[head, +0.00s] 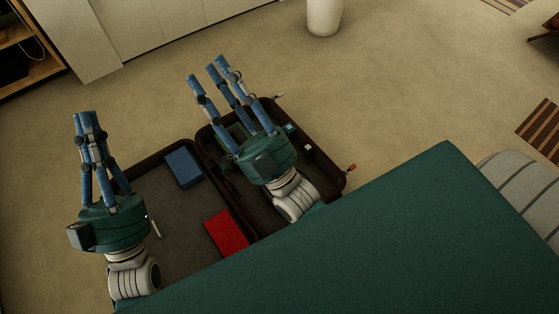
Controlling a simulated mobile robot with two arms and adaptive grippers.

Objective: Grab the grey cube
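A small pale cube (308,147), which looks light grey or white, lies in the right half of the open suitcase (335,192). I cannot be sure that it is the grey cube. My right gripper (207,70) is above that half, to the left of the pale cube and apart from it. Its fingers are spread, open and empty, and its hand hides part of the case. My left gripper (86,118) is over the left edge of the suitcase. Its fingers overlap in this view, so its opening is unclear, and no object shows in it.
A blue box (183,167) and a red box (226,233) lie in the suitcase's left half. A small teal object (290,128) is near the pale cube. A white cylinder (324,15) stands at the back.

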